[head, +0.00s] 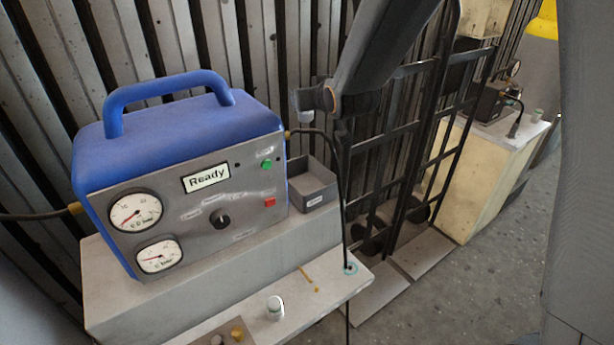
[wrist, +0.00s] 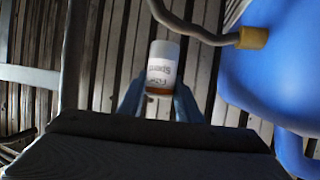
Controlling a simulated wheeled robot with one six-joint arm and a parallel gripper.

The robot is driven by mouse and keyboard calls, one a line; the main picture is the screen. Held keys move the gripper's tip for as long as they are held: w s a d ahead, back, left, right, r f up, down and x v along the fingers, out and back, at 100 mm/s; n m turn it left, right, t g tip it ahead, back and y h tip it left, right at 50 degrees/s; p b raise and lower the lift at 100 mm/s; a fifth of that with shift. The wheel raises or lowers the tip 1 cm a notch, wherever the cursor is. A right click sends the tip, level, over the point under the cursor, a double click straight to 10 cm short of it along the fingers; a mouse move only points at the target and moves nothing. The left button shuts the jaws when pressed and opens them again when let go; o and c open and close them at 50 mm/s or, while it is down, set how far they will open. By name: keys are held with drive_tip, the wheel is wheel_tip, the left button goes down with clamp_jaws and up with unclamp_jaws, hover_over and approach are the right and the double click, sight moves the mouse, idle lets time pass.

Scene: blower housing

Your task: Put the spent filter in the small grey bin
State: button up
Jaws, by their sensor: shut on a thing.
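In the wrist view the spent filter (wrist: 162,68), a white cylinder with an orange-brown band at its near end, sits between the two blue fingers of my gripper (wrist: 160,100). The gripper is shut on it. Its label appears upside down and seems to read "Spent". The small grey bin (head: 312,184), an open box with a small label, stands right of the blue blower housing (head: 185,130) in the head view. The bin is not seen in the wrist view. In the head view I cannot clearly make out the fingers or the held filter.
A black cable (head: 335,160) arches from the housing past the bin; its brass-coloured gland (wrist: 253,37) is near the filter in the wrist view. Another white cylinder (head: 275,308) stands on the front ledge. A black rack (head: 400,160) stands right of the bin.

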wheel_tip(320, 180, down, 24)
drive_tip(key=p, duration=0.5)
drive_tip(key=shift+f, duration=0.2)
drive_tip(key=shift+f, duration=0.15)
drive_tip(key=o, duration=0.8)
drive_tip(key=shift+f, duration=0.1)
drive_tip(key=o, duration=0.4)
drive_tip(key=shift+c, duration=0.2)
